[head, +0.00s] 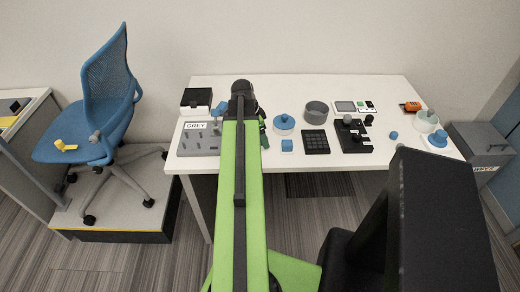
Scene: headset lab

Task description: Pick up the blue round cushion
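Two things could be the blue round cushion, and I cannot tell which it is. One is a blue round piece (284,122) with a small knob-like top, at the middle of the white table, just right of my arm. The other is a smaller blue round piece (438,139) on a white base near the table's right edge. My green arm reaches forward over the table, left of its middle. My gripper (243,104) is at the arm's far end, mostly hidden by the arm, left of both blue pieces. Its fingers do not show clearly.
The white table (342,90) also holds a grey bowl (316,112), a black keypad (316,142), a black device (352,136), a box labelled GREY (199,141) and a black-and-white box (196,100). A blue chair (108,85) stands left. A grey bin (482,145) stands right.

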